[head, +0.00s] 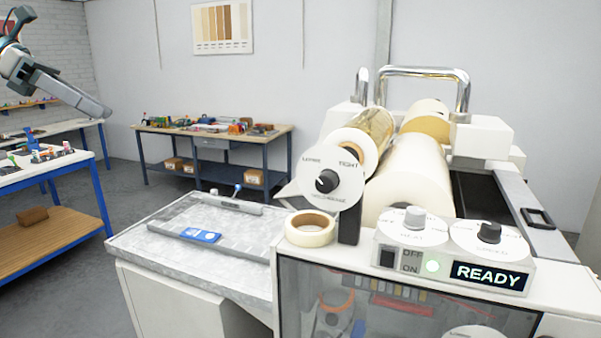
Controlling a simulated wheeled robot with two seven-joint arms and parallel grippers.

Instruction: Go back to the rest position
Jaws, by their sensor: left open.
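My left gripper (104,108) is at the upper left, held in the air with its fingers pointing down and to the right. It is open and nothing shows between its fingers. It is well apart from the machine and the tables. My right gripper is not in view. The roller machine (405,310) stands at the right, with large rolls (407,180), white dials and a lit READY display (489,276).
A tape roll (310,229) lies on the machine's left end. A side table (140,240) carries a grey bar and a blue tool (200,235). A workbench (215,135) holds small items at the back wall. Another blue-legged bench (50,178) stands at the left. Grey floor lies between.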

